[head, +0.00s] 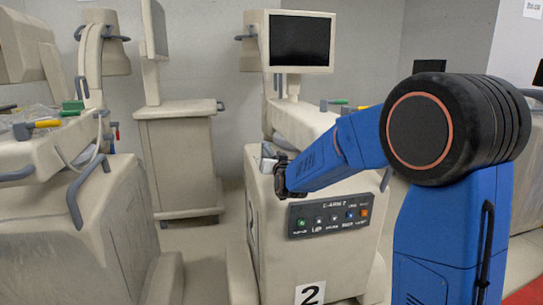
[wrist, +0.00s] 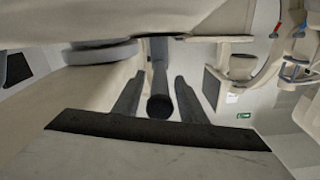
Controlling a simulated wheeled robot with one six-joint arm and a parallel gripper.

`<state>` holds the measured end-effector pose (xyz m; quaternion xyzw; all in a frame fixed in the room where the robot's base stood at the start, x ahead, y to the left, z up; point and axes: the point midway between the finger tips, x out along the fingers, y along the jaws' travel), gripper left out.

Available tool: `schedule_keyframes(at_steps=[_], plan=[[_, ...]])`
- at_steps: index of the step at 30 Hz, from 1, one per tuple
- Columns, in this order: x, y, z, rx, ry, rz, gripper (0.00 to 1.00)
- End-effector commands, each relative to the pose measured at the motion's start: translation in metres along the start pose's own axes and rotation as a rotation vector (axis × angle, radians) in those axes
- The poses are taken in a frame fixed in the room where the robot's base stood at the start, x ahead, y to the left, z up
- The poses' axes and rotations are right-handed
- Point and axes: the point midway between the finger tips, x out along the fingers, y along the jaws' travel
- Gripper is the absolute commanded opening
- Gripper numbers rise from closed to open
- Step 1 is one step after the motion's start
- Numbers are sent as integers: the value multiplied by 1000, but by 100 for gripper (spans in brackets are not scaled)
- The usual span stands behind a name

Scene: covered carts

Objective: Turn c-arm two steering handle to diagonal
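My gripper (head: 281,178) is at the upper front of this cart, above the panel's left end. In the wrist view my two dark fingers (wrist: 158,100) stand apart. A dark bar with a rounded end (wrist: 160,105) shows between them, with gaps on both sides. It looks like a handle, but I cannot tell whether it is the steering handle. In the head view my gripper and arm hide that spot, so the handle's angle is unclear.
A monitor (head: 301,42) stands on c-arm two. Another beige cart (head: 75,225) with a grey handle (head: 88,188) and yellow and green grips is at the left. A monitor cart (head: 180,160) stands behind. Bare floor shows between the carts.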

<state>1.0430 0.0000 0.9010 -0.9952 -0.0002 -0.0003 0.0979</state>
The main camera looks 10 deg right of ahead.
Motion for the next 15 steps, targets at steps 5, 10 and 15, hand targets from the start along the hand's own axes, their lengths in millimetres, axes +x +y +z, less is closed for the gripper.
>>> schedule_keyframes(at_steps=[5,10,15], plan=[[11,0,0,0,0,1,38],[13,0,0,0,0,0,38],[13,0,0,0,0,0,31]])
